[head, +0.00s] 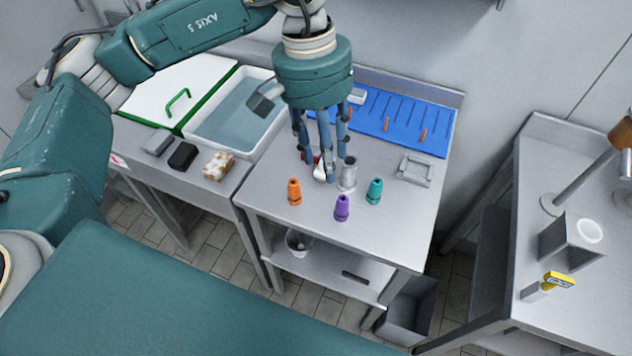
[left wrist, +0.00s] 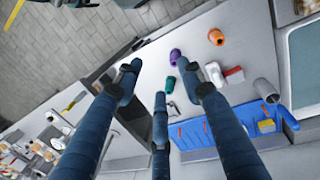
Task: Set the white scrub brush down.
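A small white object (head: 320,172), which I take to be the white scrub brush, is on the steel table beside a short metal cylinder (head: 348,174). The fingers overlap it in the head view, so its outline is partly hidden. It also shows in the left wrist view (left wrist: 213,73), beside one fingertip and outside the fingers. My left gripper (head: 325,165) points down over the table, close to the white object. My right gripper is not in view.
Orange (head: 294,193), purple (head: 342,208) and teal (head: 374,191) cones stand near the table's front. A red block (left wrist: 234,75) lies by the white object. A blue rack (head: 400,122) lies behind, a grey fixture (head: 414,171) at right, a water basin (head: 206,140) at left.

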